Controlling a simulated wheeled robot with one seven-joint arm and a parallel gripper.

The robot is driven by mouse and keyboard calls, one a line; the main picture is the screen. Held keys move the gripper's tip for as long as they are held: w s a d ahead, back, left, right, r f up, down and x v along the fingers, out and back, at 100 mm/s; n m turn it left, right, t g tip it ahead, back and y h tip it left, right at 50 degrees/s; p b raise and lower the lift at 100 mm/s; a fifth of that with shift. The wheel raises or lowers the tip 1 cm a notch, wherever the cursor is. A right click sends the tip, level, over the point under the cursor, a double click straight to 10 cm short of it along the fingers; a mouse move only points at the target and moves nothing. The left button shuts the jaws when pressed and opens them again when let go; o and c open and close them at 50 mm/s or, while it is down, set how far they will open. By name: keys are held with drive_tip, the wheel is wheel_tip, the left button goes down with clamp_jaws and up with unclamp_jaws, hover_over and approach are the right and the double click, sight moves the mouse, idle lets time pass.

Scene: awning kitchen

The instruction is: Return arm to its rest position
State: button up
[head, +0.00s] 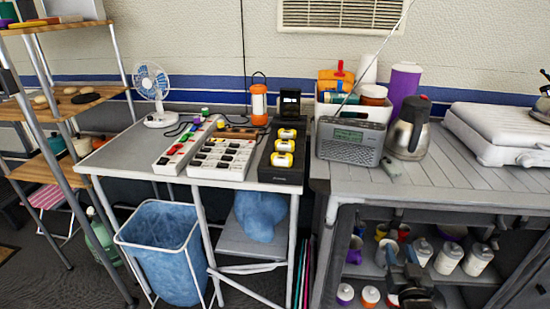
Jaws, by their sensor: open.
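My gripper (401,259) shows at the bottom right in the head view, dark grey, with its fingers pointing up and away from me. It appears in front of the open shelf under the right counter. Its two fingers are apart and I see nothing held between them. Most of my arm is out of view.
The right counter (445,190) holds a radio (350,141), a kettle (409,128) and a white stove (497,132). The left table (125,155) holds power strips, a fan (152,92) and a lantern (259,104). A blue bin (163,255) and a wooden rack (58,105) stand left.

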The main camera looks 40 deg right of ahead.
drive_tip(key=s+a+r+n+t+y+p, duration=0.1)
drive_tip(key=s+a+r+n+t+y, duration=0.15)
drive_tip(key=a, duration=0.85)
drive_tip(key=s+a+r+n+t+y+p, duration=0.1)
drive_tip(key=s+a+r+n+y, duration=0.25)
drive_tip(key=a, duration=0.85)
drive_tip(key=s+a+r+n+y, duration=0.2)
drive_tip(key=s+a+r+y, duration=0.1)
drive_tip(key=a+r, duration=0.4)
drive_tip(key=s+a+r+n+y+p, duration=0.1)
drive_tip(key=s+a+r+y, duration=0.3)
drive_tip(key=r, duration=0.5)
drive_tip(key=s+a, duration=0.2)
drive_tip(key=a, duration=0.1)
drive_tip(key=shift+s+n+y, duration=0.3)
drive_tip(key=shift+n, duration=0.1)
drive_tip(key=shift+d+g, duration=0.15)
drive_tip(key=shift+g, duration=0.1)
